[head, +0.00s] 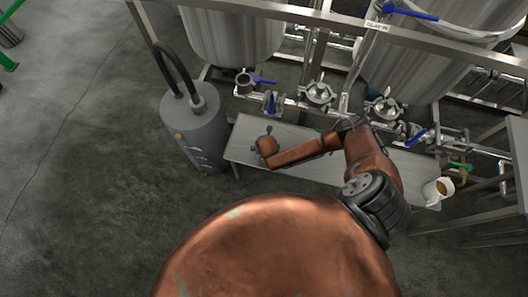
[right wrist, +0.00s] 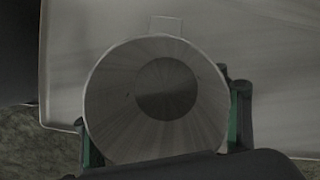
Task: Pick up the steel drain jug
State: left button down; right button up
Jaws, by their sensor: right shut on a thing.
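The steel drain jug (right wrist: 112,105) fills the middle of the right wrist view, seen from above into its round mouth, with a dark round bottom and a flat tab at the far rim. My right gripper (right wrist: 163,135) has green-edged fingers on both sides of it and is shut on it. The jug is over the pale steel bench (right wrist: 275,70), close to a bench corner. I cannot tell whether it touches the bench. In the head view my copper arm reaches over the bench (head: 243,132); I cannot make out the jug or fingers there. My left gripper is not in view.
A grey cylinder (head: 195,130) with black hoses stands left of the bench. A white cup (head: 432,193) with amber contents is at the bench's right end. Pipes and valves (head: 318,93) and large tanks (head: 235,35) line the back.

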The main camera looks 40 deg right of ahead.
jog(key=shift+r, duration=0.1)
jog(key=shift+c, duration=0.5)
